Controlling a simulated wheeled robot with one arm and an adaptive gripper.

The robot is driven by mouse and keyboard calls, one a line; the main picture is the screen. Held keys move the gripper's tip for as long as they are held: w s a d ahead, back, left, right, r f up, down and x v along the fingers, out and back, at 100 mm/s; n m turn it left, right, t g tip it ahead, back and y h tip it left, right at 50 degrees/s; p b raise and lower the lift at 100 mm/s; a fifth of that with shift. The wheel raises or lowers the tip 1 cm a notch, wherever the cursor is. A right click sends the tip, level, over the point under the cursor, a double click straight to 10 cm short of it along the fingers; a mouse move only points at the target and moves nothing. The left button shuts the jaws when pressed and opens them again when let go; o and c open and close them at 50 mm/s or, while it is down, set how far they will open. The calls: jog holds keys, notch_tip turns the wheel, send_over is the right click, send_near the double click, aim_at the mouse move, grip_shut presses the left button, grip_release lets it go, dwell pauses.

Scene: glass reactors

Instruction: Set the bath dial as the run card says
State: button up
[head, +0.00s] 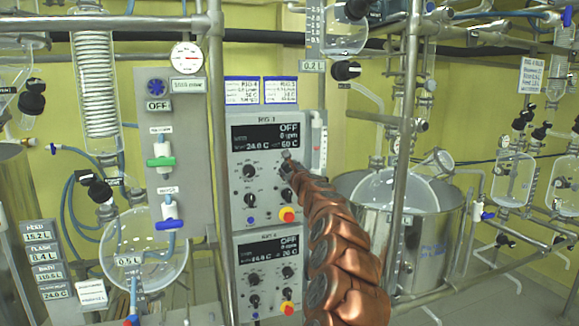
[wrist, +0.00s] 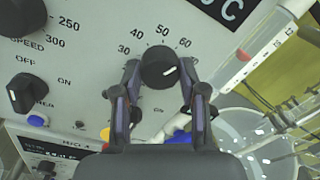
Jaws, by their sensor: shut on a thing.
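The bath dial (wrist: 158,72) is a round black knob with a white mark, on a printed scale showing 30, 40, 50 and 60. Its mark points to the upper right, roughly toward the 60. My gripper (wrist: 160,74) has one finger on each side of the dial and is shut on it. In the head view my gripper (head: 289,162) hides the dial on the upper control box (head: 265,130), labelled RIG-3. Its display (head: 266,137) reads OFF, 0 rpm and what looks like 24.0 C and 60 C. Two run cards (head: 242,91) (head: 281,91) hang above; their small print is hard to read.
A speed knob (wrist: 22,15) and an on/off knob (wrist: 28,93) are left of the dial. A red and yellow button (head: 287,214) lies below it. A second control box (head: 268,270) sits underneath. A metal bath vessel (head: 430,240) and an upright pipe (head: 405,150) stand to the right.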

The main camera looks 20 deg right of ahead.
aim_at(287, 139)
jog(key=m+p, duration=0.2)
jog(key=m, duration=0.1)
jog(key=shift+r+m, duration=0.15)
jog(key=shift+m, duration=0.15)
jog(key=shift+m+p, duration=0.65)
jog(key=shift+m, duration=0.55)
jog(key=shift+f, duration=0.2)
jog(key=o, duration=1.1)
jog(key=shift+o, duration=0.2)
jog(key=shift+r, duration=0.15)
jog(key=shift+s+d+r, duration=0.1)
jog(key=shift+d+r, duration=0.05)
jog(key=shift+r, duration=4.6)
